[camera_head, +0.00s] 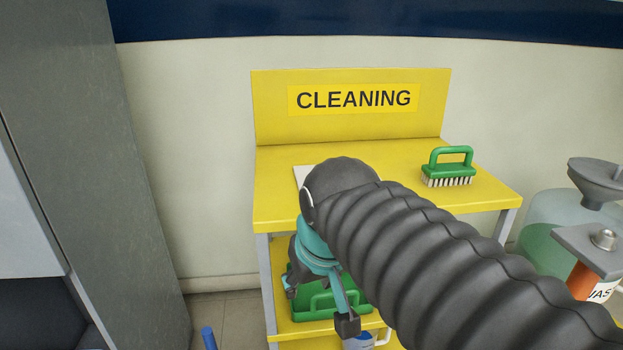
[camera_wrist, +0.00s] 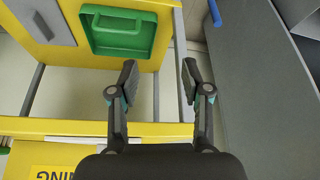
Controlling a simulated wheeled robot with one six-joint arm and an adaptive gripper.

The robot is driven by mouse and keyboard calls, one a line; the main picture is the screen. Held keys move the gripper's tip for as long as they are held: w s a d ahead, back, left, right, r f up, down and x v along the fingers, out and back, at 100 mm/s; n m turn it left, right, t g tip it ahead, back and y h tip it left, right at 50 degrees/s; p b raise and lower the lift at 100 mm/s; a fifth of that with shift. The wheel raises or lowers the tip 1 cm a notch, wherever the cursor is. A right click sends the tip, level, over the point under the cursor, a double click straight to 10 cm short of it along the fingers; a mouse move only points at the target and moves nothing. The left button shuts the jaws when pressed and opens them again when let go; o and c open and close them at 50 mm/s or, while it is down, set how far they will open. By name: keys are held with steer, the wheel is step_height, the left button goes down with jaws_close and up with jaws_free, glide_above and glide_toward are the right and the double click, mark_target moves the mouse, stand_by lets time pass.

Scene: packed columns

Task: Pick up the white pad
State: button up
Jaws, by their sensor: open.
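A small pale edge, which may be the white pad (camera_head: 299,174), shows on the yellow stand's top, just left of my arm. My arm hides most of it, so its shape is not clear. My gripper (camera_head: 318,306) hangs in front of the stand, pointing down, below the level of the top and apart from the pale edge. In the wrist view my gripper (camera_wrist: 159,80) is open, with nothing between its fingers. A thin pale strip near the bottom of that view cannot be clearly told as the pad.
The yellow stand (camera_head: 268,210) has a "CLEANING" back panel. A green brush (camera_head: 449,170) stands on its top, at right. A green tray (camera_wrist: 119,31) lies on the lower shelf. A container with a funnel (camera_head: 548,208) stands at right. A grey column (camera_head: 145,180) rises at left.

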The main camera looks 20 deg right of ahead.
steer(key=w+d+r+m+g+p, duration=0.1)
steer(key=w+d+r+g, duration=0.1)
steer(key=w+d+r, duration=0.35)
steer(key=w+d+r+g+p, duration=0.1)
steer(key=w+d+r, duration=0.2)
steer(key=w+r, duration=0.45)
steer(key=w+d+r+m+g+p, duration=0.15)
steer(key=w+d+r, duration=0.25)
steer(key=r, duration=0.5)
steer(key=f+b, duration=0.1)
steer(key=f, duration=0.3)
steer(key=f+b, duration=0.1)
steer(key=f, duration=0.3)
steer(key=shift+w+a+f, duration=0.15)
steer(key=shift+w+f, duration=0.05)
steer(key=shift+d+f+b, duration=0.2)
steer(key=shift+f+b, duration=0.2)
steer(key=shift+f, duration=0.95)
steer(key=shift+d+f+b, duration=0.2)
steer(key=shift+f+b, duration=0.2)
steer(key=shift+f, duration=0.9)
jaws_close()
